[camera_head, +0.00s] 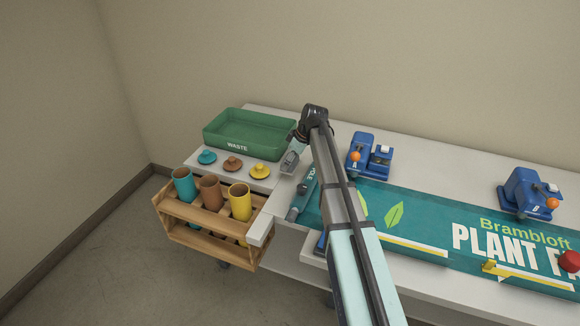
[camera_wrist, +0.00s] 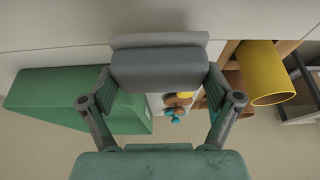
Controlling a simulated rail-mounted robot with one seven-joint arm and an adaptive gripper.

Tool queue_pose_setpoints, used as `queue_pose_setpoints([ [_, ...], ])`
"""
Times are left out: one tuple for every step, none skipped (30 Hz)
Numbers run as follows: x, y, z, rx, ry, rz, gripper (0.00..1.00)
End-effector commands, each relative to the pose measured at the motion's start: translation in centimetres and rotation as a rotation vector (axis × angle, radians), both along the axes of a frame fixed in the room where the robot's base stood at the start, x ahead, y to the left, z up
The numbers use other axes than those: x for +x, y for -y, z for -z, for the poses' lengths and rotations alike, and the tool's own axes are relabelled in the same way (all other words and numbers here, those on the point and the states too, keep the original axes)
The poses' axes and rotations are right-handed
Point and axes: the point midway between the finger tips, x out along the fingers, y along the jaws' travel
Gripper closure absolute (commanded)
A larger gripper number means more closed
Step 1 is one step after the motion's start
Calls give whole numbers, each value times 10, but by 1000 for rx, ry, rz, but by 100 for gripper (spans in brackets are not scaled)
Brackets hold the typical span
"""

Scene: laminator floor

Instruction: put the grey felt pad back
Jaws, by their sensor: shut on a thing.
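The grey felt pad (camera_wrist: 160,68) is a rounded dark grey block with a lighter grey strip along one edge. It sits across the end of my gripper (camera_wrist: 162,85) in the wrist view. My gripper (camera_head: 292,156) is shut on it, above the left end of the bench in the head view. The pad shows there as a small grey piece (camera_head: 289,163), clear of the green bin. My arm hides part of the bench behind and below it.
A green WASTE bin (camera_head: 225,142), three coloured knobbed lids (camera_head: 232,164) and a wooden rack (camera_head: 215,223) with three cups are at left. A teal tube (camera_head: 302,197) lies near the bench edge. Blue clamps (camera_head: 368,160) stand behind the teal banner (camera_head: 430,218).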

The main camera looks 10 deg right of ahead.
Motion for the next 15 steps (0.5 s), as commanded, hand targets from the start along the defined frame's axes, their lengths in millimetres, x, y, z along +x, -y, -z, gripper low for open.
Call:
queue_pose_setpoints([
  [0, 0, 2, 0, -1, 0, 44],
  [0, 0, 5, 0, -1, 0, 44],
  [-1, 0, 8, 0, -2, 0, 44],
  [-1, 0, 12, 0, -2, 0, 44],
  [-1, 0, 16, 1, -3, 1, 44],
  [0, 0, 21, 1, -3, 1, 44],
  [-1, 0, 25, 1, -3, 1, 44],
  [-1, 0, 29, 1, -3, 1, 44],
  [-1, 0, 33, 1, -3, 1, 44],
  [-1, 0, 35, 1, -1, 1, 44],
  [0, 0, 37, 1, -1, 1, 44],
  [0, 0, 37, 0, 0, 1, 44],
  [0, 0, 38, 0, 0, 1, 44],
  [0, 0, 37, 1, 0, 1, 44],
  [0, 0, 37, 0, 0, 1, 44],
])
